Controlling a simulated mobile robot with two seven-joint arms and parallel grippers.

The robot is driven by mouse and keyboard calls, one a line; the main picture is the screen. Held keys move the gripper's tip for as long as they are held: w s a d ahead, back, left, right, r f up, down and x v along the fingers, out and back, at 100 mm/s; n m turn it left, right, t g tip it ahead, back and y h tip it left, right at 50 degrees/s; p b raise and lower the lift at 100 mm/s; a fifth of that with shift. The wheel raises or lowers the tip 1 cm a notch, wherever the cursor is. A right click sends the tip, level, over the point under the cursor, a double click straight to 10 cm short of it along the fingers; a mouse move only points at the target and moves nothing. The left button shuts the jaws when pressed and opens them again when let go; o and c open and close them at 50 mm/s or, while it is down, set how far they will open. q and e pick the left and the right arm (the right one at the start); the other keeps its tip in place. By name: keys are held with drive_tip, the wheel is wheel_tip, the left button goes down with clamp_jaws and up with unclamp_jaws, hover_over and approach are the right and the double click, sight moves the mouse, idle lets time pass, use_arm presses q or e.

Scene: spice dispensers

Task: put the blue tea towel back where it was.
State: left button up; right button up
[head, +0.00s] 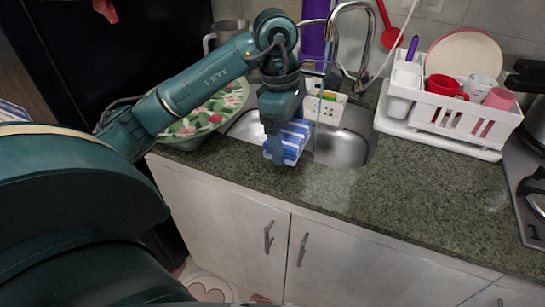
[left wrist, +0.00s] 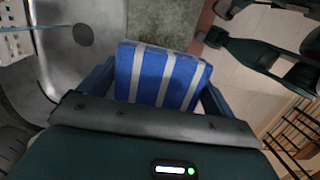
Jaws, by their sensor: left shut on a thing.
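The blue tea towel (head: 287,146) has white stripes and hangs folded at the front edge of the sink. My left gripper (head: 275,139) is shut on the towel. In the left wrist view the towel (left wrist: 165,75) fills the space between the two fingers of my left gripper (left wrist: 157,88). I cannot tell in these views whether the towel touches the counter. My right gripper is not clearly in view; a dark arm shows at the upper right of the left wrist view.
The sink (head: 342,148) holds a white caddy (head: 327,108) with a sponge. A floral bowl (head: 207,113) stands left of it. A white dish rack (head: 450,112) with cups and a plate stands right. The granite counter (head: 425,195) is clear in front.

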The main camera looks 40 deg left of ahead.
sight(289, 175)
use_arm(q)
wheel_tip(289, 175, down, 8)
drive_tip(key=shift+f, duration=0.15)
idle(0.3)
drive_tip(key=shift+f, duration=0.1)
drive_tip(key=o, duration=0.5)
drive_tip(key=shift+f, duration=0.1)
drive_tip(key=shift+o, duration=1.2)
